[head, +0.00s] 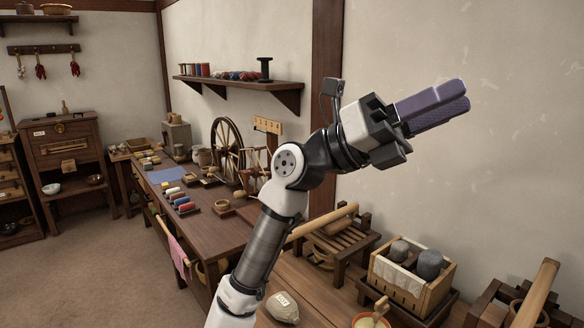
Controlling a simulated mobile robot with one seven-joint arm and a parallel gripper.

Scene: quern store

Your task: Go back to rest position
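My gripper (436,110) is raised in the air at the upper right of the head view, in front of the pale wall. Its two purple fingers point right and slightly up. One finger partly overlaps the other in this view, so the gap between them is hidden. I see no separate object at the fingertips. My white and grey arm rises from the bottom centre and bends at an elbow-like joint below the gripper.
A long wooden workbench (205,232) with a spinning wheel (226,148) runs along the wall. A wall shelf (240,84) holds spools. Below my gripper stand a wooden crate (405,293) with grey stones, a slatted rack (345,242) and a small sack (283,307). Open floor (105,275) lies left.

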